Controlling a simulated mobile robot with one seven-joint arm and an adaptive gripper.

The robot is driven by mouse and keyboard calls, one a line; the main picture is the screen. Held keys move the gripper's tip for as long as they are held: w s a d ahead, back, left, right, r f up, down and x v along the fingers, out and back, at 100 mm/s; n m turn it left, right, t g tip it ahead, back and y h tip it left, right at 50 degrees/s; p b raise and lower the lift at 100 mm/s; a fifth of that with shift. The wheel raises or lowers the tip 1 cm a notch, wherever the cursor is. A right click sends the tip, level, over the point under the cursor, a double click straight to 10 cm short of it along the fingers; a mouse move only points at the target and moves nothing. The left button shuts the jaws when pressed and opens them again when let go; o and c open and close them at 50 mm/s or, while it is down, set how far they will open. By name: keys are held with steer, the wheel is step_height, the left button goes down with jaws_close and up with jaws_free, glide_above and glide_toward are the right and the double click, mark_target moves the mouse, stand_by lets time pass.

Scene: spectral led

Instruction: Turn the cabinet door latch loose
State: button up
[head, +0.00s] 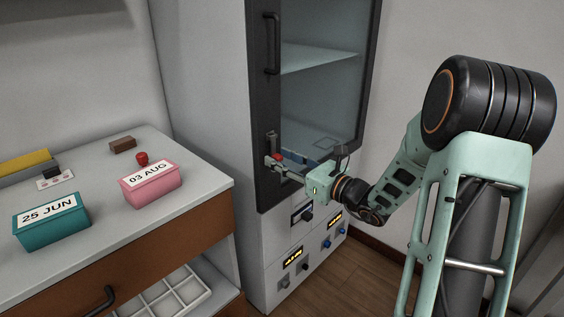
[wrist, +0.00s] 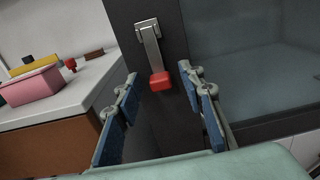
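The cabinet door (head: 263,110) has a dark frame and a glass pane, and it looks closed. Its latch (head: 271,145) is on the lower left part of the frame. In the wrist view the latch (wrist: 149,47) is a metal lever hanging down from a mount, with a red tip (wrist: 160,81). My gripper (head: 277,164) is at the latch's lower end in the head view. In the wrist view my gripper (wrist: 158,98) is open, with blue-padded fingers on either side, and the red tip lies between and just beyond them. I cannot tell whether either finger touches it.
A vertical black handle (head: 272,43) is higher on the door frame. Knobs and small displays (head: 292,258) are below the door.

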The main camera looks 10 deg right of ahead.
mark_target(275, 155)
steer(key=shift+c, duration=0.4)
jaws_close()
steer(key=shift+r+p, duration=0.1)
steer(key=shift+p, duration=0.2)
